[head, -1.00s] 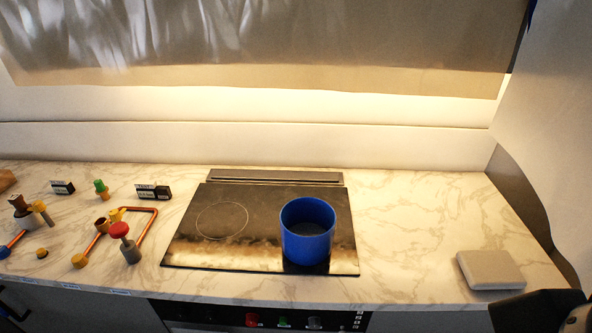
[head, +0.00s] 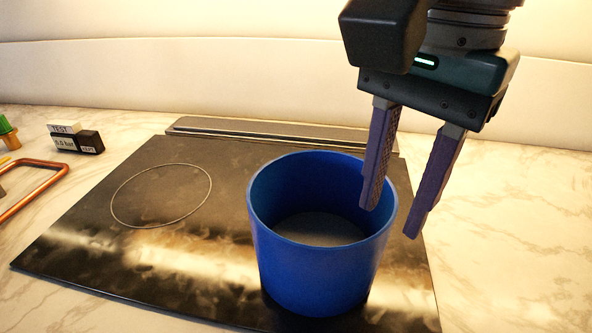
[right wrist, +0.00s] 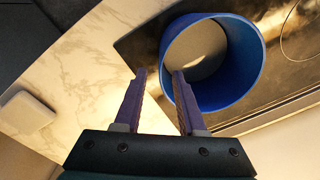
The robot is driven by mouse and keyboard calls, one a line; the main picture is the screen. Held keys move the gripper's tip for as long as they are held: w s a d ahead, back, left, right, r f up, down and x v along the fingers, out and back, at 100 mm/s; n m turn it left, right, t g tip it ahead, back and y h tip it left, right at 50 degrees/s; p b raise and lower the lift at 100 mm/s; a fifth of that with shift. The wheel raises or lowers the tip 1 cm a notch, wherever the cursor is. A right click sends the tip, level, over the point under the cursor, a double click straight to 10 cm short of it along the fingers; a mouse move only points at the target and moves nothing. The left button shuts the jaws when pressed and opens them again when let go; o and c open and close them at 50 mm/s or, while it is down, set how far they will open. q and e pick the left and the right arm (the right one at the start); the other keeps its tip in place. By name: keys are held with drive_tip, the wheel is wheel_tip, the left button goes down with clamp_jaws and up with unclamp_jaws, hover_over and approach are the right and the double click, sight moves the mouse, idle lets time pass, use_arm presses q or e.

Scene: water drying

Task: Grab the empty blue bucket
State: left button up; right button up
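The blue bucket (head: 312,270) stands upright and empty on the right part of the black cooktop (head: 90,235). My right gripper (head: 392,222) is open above the bucket's right rim, pointing down. In the head view one finger overlaps the bucket's opening and the other is outside, to its right. In the right wrist view the bucket (right wrist: 250,75) lies beyond the fingertips of the gripper (right wrist: 160,75), with one finger overlapping its rim. I cannot tell whether either finger touches it. My left gripper is not in view.
A copper pipe (head: 35,198) and a small black gauge box (head: 78,140) lie on the marble counter to the left. A raised vent strip (head: 250,130) runs behind the cooktop. A pale square block (right wrist: 27,112) lies on the counter in the right wrist view.

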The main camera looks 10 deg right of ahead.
hover_over(365, 285)
wheel_tip(365, 285, down, 4)
wheel_tip(365, 285, down, 6)
drive_tip(key=shift+a+r+b, duration=0.1)
drive_tip(key=shift+r+b, duration=0.05)
drive_tip(key=shift+b, duration=0.15)
clamp_jaws()
idle(1.4)
